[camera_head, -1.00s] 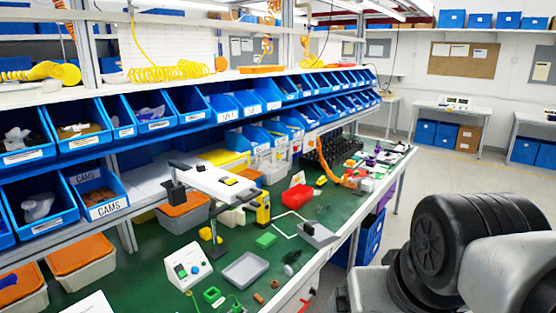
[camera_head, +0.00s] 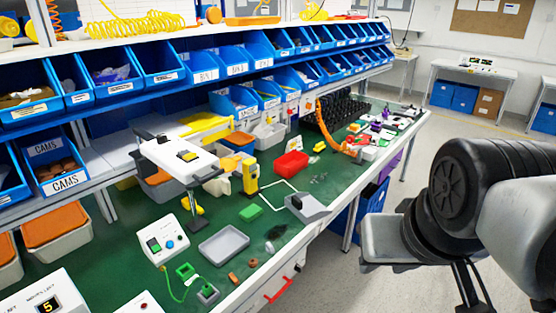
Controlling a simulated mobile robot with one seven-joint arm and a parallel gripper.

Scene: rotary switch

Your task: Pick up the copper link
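Two small copper-brown pieces lie on the green bench top near its front edge, in the head view. One (camera_head: 232,278) is just right of the green parts, and the other (camera_head: 253,263) is a little farther right, beside a small grey ring. They are too small to tell which is the copper link. Part of my arm (camera_head: 470,185), with black ribbed joints and grey links, fills the right side, off the bench. I cannot make out my gripper or its fingertips here.
A grey tray (camera_head: 224,244) lies just behind the brown pieces. A white switch box (camera_head: 165,240) and green parts (camera_head: 186,271) with a cable stand to the left. A grey block (camera_head: 306,207) and red bin (camera_head: 291,164) are farther back. Blue bins line the shelves above.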

